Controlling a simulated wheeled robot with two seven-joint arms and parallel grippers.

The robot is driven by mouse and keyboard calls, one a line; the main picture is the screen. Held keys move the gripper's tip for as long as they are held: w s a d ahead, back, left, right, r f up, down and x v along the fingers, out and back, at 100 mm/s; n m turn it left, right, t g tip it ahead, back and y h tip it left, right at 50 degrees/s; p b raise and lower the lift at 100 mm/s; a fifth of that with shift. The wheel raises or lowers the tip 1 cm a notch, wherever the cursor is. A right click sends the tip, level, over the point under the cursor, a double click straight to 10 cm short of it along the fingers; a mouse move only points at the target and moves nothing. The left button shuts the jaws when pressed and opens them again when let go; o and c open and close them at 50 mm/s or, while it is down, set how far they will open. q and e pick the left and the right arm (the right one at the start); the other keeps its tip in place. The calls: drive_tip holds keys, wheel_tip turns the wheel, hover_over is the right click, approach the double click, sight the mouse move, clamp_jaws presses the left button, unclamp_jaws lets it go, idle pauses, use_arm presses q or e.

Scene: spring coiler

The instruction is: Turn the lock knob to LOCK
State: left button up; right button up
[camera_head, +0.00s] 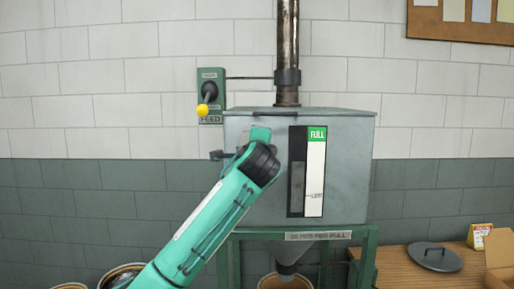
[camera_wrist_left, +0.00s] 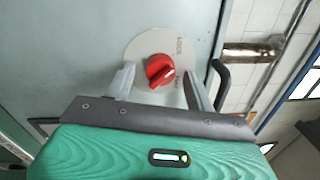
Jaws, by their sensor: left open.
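The lock knob (camera_wrist_left: 159,69) is red and sits on a round pale dial plate (camera_wrist_left: 143,46) on a grey panel in the left wrist view. The word LOCK is printed at the dial's upper right. A white mark on the knob points toward the right, away from that word; the other lettering is too small to read. My left gripper (camera_wrist_left: 160,82) is open, with one finger on each side of the knob. I cannot tell whether either finger touches it. In the head view my left arm reaches up to the grey hopper; the knob does not show there.
A dark handle (camera_wrist_left: 221,82) and a metal pipe (camera_wrist_left: 250,52) are right of the dial. The hopper (camera_head: 350,165) stands on a green frame (camera_head: 370,258), with a FEED lever box (camera_head: 209,78) on the wall at its left. A table (camera_head: 398,268) holds a dark lid (camera_head: 435,257).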

use_arm(q)
drive_tip(key=s+f+b, duration=0.1)
drive_tip(key=s+b, duration=0.4)
drive_tip(key=s, duration=0.8)
drive_tip(key=shift+s, duration=0.25)
